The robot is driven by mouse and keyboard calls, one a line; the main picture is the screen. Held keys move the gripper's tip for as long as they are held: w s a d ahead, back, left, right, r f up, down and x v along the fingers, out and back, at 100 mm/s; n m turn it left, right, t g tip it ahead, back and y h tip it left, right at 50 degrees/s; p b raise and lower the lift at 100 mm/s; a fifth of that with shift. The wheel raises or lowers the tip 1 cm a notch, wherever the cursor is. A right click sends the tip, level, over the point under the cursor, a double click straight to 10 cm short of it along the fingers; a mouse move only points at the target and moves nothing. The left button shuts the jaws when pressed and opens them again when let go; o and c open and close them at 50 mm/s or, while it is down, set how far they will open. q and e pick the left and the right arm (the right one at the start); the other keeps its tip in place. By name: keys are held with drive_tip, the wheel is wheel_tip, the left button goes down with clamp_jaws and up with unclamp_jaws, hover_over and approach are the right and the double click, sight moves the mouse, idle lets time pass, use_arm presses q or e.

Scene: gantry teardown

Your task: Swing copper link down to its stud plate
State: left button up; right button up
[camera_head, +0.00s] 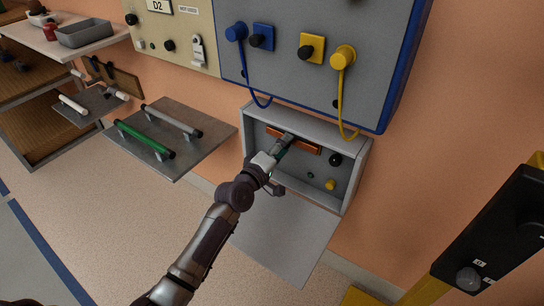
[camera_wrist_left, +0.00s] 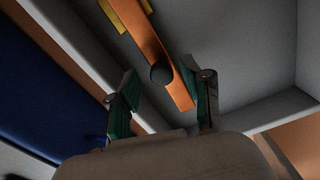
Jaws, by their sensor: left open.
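The copper link (camera_head: 307,147) is an orange bar in the upper part of an open grey box, partly hidden by my left gripper (camera_head: 283,147). In the left wrist view the copper link (camera_wrist_left: 147,38) runs from the top edge down between the fingers, with a black round knob (camera_wrist_left: 161,74) on it. My left gripper (camera_wrist_left: 165,85) is open, with one green-padded finger to each side of the bar's lower end. I cannot tell whether either finger touches it. I cannot clearly make out the stud plate. My right gripper is not in view.
The grey box (camera_head: 357,178) also holds a black knob (camera_head: 335,160) and a yellow knob (camera_head: 330,185). A blue cable (camera_head: 247,80) and a yellow cable (camera_head: 341,100) hang above it. A shelf with a green-handled bar (camera_head: 145,139) is at left.

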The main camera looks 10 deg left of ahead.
use_arm(q)
drive_tip(key=v, duration=1)
drive_tip(key=shift+s, duration=0.2)
drive_tip(key=shift+r, duration=0.15)
